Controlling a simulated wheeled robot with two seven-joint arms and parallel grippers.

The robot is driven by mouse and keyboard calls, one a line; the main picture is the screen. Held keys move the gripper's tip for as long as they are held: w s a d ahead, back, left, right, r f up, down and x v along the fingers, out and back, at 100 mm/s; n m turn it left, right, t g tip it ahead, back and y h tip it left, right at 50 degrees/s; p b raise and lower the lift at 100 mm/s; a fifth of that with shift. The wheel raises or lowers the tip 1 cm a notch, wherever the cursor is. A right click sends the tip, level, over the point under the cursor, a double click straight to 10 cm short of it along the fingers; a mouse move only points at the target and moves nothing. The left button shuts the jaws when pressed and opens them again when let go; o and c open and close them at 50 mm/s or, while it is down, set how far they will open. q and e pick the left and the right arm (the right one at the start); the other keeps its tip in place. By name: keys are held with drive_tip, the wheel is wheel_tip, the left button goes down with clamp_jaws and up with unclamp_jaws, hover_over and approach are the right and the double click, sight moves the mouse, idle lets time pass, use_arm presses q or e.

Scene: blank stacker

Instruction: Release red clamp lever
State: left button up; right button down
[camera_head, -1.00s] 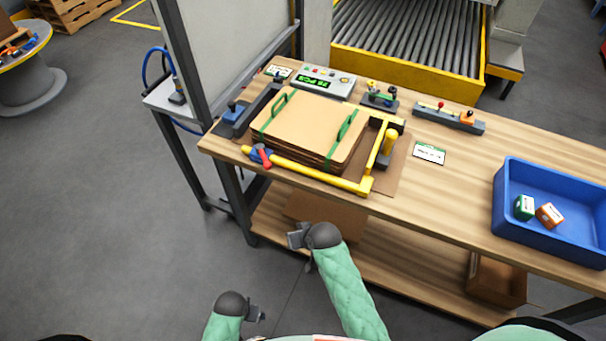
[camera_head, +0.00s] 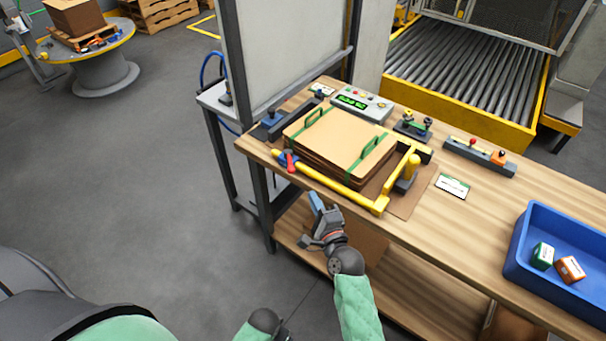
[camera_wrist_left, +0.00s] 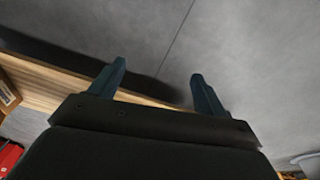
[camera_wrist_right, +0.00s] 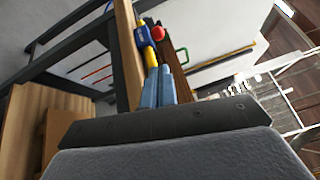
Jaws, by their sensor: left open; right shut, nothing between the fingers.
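The red clamp lever (camera_head: 290,162) sits on a blue clamp at the left end of the yellow front bar (camera_head: 328,184), by the table's front edge. In the right wrist view the red lever (camera_wrist_right: 160,33) shows just beyond my fingertips. My right gripper (camera_head: 315,203) is shut and empty, in front of the table edge, below and apart from the lever; its fingers show together in the right wrist view (camera_wrist_right: 158,88). My left gripper (camera_wrist_left: 157,90) is open and empty, over the grey floor, low and away from the lever. In the head view its fingers are mostly out of frame.
A stack of brown cardboard blanks (camera_head: 338,141) with green handles lies behind the yellow bar. A counter box (camera_head: 362,103) stands behind it. A blue bin (camera_head: 520,262) with small boxes is at the right. A grey upright panel (camera_head: 290,45) stands at the left.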

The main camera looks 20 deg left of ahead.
sight(290, 161)
use_arm(q)
drive_tip(key=shift+w+d, duration=0.1)
drive_tip(key=shift+d, duration=0.15)
use_arm(e)
drive_tip(key=shift+w, duration=0.1)
use_arm(q)
wheel_tip(290, 161, down, 10)
drive_tip(key=s+a+p, duration=0.2)
drive_tip(key=s+p, duration=0.1)
use_arm(e)
drive_tip(key=shift+x, duration=4.95)
use_arm(q)
drive_tip(key=shift+w+r, duration=0.1)
